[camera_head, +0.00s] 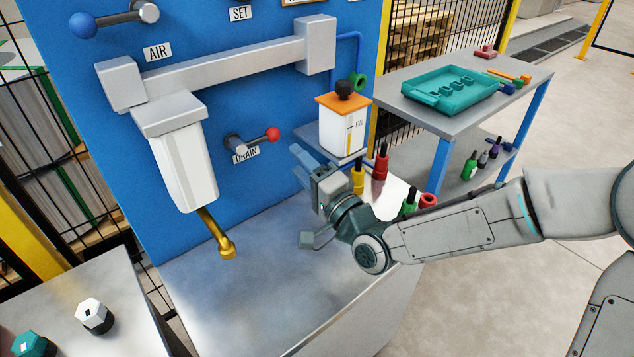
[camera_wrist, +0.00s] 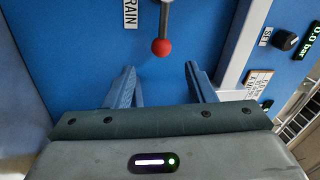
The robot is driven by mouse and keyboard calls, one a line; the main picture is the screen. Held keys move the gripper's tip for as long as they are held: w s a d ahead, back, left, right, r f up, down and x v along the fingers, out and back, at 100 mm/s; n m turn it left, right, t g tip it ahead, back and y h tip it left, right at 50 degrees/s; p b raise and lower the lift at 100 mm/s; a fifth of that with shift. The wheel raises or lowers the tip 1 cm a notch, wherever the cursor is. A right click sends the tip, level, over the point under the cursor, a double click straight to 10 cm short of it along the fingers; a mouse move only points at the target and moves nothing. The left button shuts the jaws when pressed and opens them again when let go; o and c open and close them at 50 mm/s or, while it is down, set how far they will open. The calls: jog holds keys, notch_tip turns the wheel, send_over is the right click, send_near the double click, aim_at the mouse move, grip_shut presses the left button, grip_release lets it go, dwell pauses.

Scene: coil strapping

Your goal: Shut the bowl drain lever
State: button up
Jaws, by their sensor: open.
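The drain lever (camera_head: 250,141) is a grey lever with a red ball end on the blue panel, just above the DRAIN label (camera_head: 246,155). In the head view it points to the right. Its red ball (camera_wrist: 162,47) and part of its grey shaft also show in the wrist view, beyond and between my fingertips. The white bowl (camera_head: 187,165) hangs left of the lever, with a brass drain pipe (camera_head: 216,234) below it. My gripper (camera_head: 302,166) is open and empty, right of and a little below the red ball, apart from it.
A bottle with an orange cap (camera_head: 342,124) stands on a small shelf right of the lever. Red, yellow and green bottles (camera_head: 380,163) stand close behind my gripper. A blue-ball lever (camera_head: 110,20) is at the upper left. The grey bench top (camera_head: 270,265) below is clear.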

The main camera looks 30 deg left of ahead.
jog(key=shift+v, duration=2.6)
